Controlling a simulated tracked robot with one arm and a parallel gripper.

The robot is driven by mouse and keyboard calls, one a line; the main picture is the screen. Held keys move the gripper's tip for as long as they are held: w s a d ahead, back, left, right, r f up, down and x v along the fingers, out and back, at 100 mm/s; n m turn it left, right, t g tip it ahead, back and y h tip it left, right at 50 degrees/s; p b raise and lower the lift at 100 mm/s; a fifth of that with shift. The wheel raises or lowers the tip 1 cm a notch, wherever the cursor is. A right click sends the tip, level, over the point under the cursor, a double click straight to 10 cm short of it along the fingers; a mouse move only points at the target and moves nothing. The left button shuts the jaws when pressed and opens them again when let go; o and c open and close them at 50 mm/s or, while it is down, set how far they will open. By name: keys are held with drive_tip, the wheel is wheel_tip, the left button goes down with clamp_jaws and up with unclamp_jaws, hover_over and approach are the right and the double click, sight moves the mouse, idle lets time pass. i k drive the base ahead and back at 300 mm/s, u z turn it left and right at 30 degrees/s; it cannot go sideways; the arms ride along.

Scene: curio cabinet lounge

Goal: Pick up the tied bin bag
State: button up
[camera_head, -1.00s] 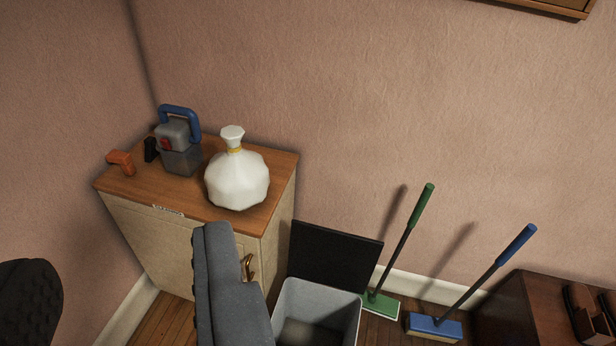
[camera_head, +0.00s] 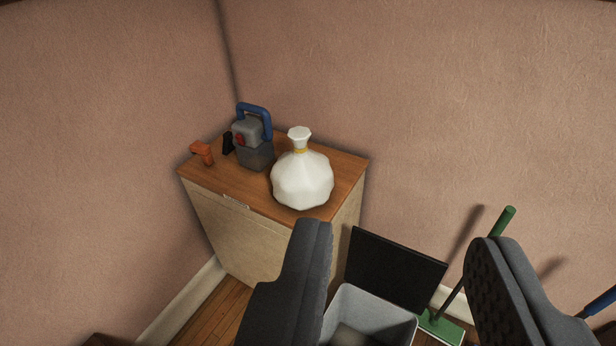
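The tied bin bag (camera_head: 302,180) is white and rounded, with a gathered neck and a yellow tie. It stands upright on the wooden top of a cream cabinet (camera_head: 345,168), near the front right edge. My gripper (camera_head: 398,240) is open and empty, its two dark grey fingers wide apart at the bottom of the view. The left fingertip shows just below the bag in the picture, in front of the cabinet. The right finger is well to the right. No contact with the bag shows.
On the cabinet, left of the bag, are a grey handheld device with a blue handle (camera_head: 254,145), a small black item (camera_head: 228,143) and an orange tool (camera_head: 202,152). An open grey bin (camera_head: 372,312) stands right of the cabinet, beside a green brush (camera_head: 440,327). Walls meet behind.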

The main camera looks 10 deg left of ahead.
sight(302, 178)
drive_tip(key=z, duration=0.05)
drive_tip(key=i, duration=1)
drive_tip(key=u, duration=0.1)
